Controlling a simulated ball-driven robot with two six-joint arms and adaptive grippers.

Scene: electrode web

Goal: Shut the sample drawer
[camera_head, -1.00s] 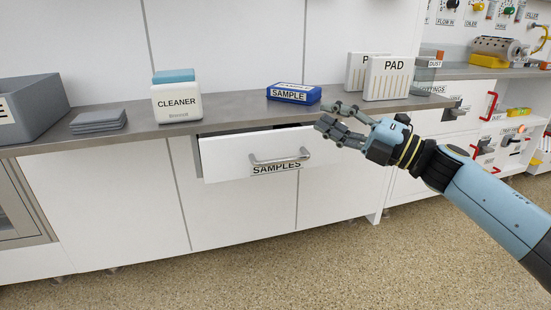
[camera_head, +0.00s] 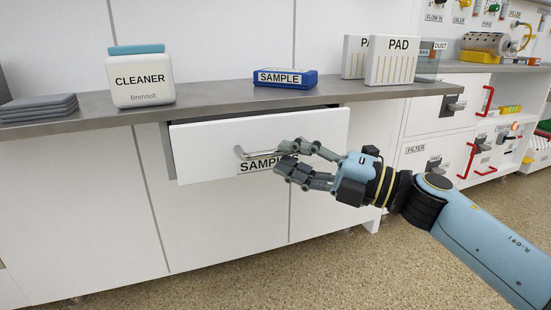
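The sample drawer (camera_head: 210,150) is a white front under the grey counter, labelled SAMPLES, and stands partly pulled out with a dark gap along its top. Its silver bar handle (camera_head: 242,154) shows at its left end; the right part is hidden behind my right gripper. My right gripper (camera_head: 281,158) reaches in from the right, with its fingers apart, in front of the handle and label. I cannot tell whether it touches the handle. My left gripper is not in view.
On the counter (camera_head: 215,93) stand a white CLEANER bottle (camera_head: 140,85), a blue SAMPLE box (camera_head: 285,79), PAD boxes (camera_head: 391,65) and stacked grey plates (camera_head: 38,107). Red-handled drawers (camera_head: 470,160) are at the right. The floor (camera_head: 300,275) in front is clear.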

